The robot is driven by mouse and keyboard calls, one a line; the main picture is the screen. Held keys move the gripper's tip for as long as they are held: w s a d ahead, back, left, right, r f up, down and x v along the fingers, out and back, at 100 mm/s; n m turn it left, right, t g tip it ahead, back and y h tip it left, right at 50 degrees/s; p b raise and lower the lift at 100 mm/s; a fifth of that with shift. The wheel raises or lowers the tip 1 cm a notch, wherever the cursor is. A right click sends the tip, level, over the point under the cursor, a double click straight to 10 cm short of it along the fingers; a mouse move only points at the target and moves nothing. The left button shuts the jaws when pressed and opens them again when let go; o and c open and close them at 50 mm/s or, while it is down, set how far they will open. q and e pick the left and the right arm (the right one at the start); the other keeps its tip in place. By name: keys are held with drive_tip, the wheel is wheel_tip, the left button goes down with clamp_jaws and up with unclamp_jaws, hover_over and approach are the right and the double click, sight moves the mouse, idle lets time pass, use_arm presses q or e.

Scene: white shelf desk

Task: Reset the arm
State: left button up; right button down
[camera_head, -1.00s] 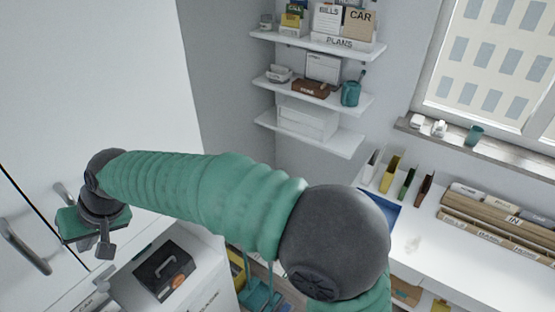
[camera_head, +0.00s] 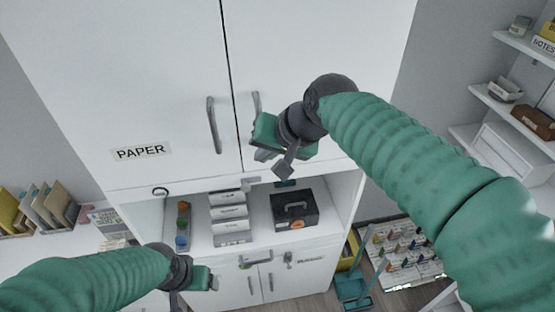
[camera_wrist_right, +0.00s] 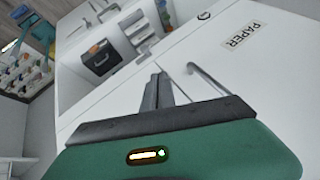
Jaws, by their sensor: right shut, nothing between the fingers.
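My right gripper (camera_head: 278,167) is in front of the upper white cabinet (camera_head: 330,60), just below the handle of its right door (camera_head: 256,103). It is shut and empty. In the right wrist view its dark fingers (camera_wrist_right: 157,92) are together, with the cabinet front beyond them. I cannot tell whether it touches the door. My right arm (camera_head: 410,150) reaches in from the right. My left gripper (camera_head: 200,280) is low in the head view, in front of the lower cabinet; its fingers are too unclear to tell open from shut.
The left door has a long handle (camera_head: 214,125) and a PAPER label (camera_head: 141,152). An open shelf below holds a black case (camera_head: 294,209) and white stacked trays (camera_head: 230,218). Wall shelves (camera_head: 510,100) are at right, and a rack of small items (camera_head: 405,250) is on the floor.

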drive_tip(key=s+a+r, duration=0.1)
drive_tip(key=a+r, duration=0.2)
drive_tip(key=a, duration=0.1)
drive_tip(key=s+d+f+h+b, duration=0.15)
drive_tip(key=d+f+b, duration=0.25)
drive_tip(key=d+f, duration=0.55)
drive_tip(key=s+d+f+h+b, duration=0.15)
drive_tip(key=d+f+b, duration=0.35)
drive_tip(key=f, duration=1)
use_arm(q)
drive_tip(key=s+b+x, duration=0.1)
drive_tip(key=b+x, duration=0.1)
drive_tip(key=x, duration=0.5)
drive_tip(key=s+a+b+x, duration=0.1)
drive_tip(key=b+x, duration=0.2)
drive_tip(key=x, duration=0.5)
drive_tip(key=shift+s+f, duration=0.25)
drive_tip(key=shift+s, duration=0.05)
use_arm(e)
drive_tip(key=s+d+f+g+h, duration=0.1)
drive_tip(key=s+d+f, duration=0.4)
drive_tip(key=f, duration=0.5)
drive_tip(key=s+d+f+g+h, duration=0.1)
drive_tip(key=s+d+f, duration=0.4)
drive_tip(key=f, duration=0.5)
drive_tip(key=shift+s+f+n+g, duration=0.3)
drive_tip(key=shift+s+g, duration=0.1)
drive_tip(key=shift+s, duration=0.4)
